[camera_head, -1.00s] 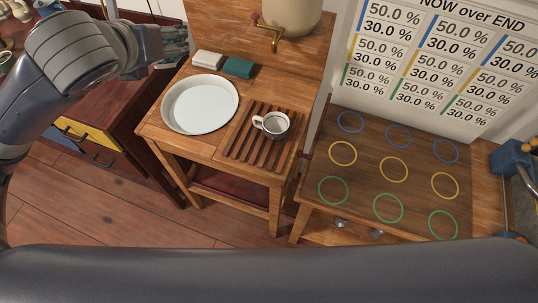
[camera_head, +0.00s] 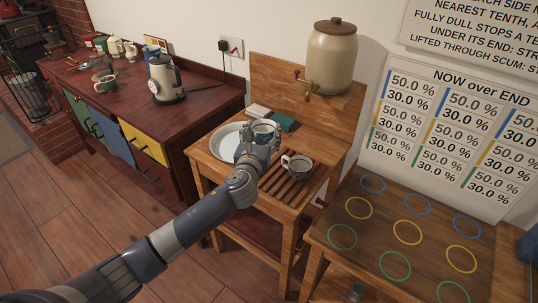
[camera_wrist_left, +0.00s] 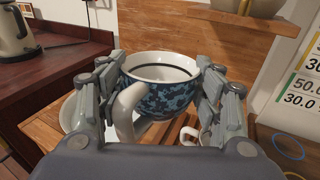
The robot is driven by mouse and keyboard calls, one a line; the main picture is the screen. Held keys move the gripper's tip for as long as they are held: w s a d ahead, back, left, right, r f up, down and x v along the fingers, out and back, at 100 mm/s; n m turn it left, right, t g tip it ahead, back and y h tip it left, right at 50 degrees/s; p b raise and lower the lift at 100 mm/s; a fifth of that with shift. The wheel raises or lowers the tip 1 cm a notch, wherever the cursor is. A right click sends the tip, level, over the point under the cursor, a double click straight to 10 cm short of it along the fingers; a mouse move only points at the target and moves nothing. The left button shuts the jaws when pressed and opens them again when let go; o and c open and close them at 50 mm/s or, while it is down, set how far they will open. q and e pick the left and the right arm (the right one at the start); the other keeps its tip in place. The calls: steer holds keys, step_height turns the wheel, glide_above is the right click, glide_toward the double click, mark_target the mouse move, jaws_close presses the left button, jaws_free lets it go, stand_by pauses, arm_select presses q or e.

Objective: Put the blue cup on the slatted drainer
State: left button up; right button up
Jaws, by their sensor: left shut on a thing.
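The slatted drainer (camera_head: 272,184) lies to the lower right of the held cup. My right gripper is not in view.
A second cup (camera_head: 299,168), pale with a dark rim, stands on the drainer's right part. A white plate (camera_head: 222,142) is left of it. Behind are a teal block (camera_head: 284,122) and a crock (camera_head: 332,60) with a tap. The drainer's front slats look clear.

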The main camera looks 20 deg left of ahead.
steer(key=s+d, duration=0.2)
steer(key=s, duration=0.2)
arm_select(q)
steer(key=shift+m+t+h, duration=0.4)
steer(key=shift+m+h, duration=0.1)
steer(key=shift+h, duration=0.2)
steer(key=f+b, duration=0.2)
steer(key=f, duration=0.2)
steer(key=d+f+b, duration=0.1)
steer(key=f+b, duration=0.1)
steer(key=f, duration=0.2)
steer(key=s+d+f+b, duration=0.1)
steer(key=f+b, duration=0.2)
steer(key=f, duration=0.1)
steer(key=shift+d+f, duration=0.2)
steer(key=shift+f, duration=0.1)
steer(key=shift+f+b, duration=0.85)
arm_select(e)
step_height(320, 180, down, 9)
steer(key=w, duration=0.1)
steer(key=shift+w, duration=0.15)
arm_select(q)
steer(key=o, duration=1.2)
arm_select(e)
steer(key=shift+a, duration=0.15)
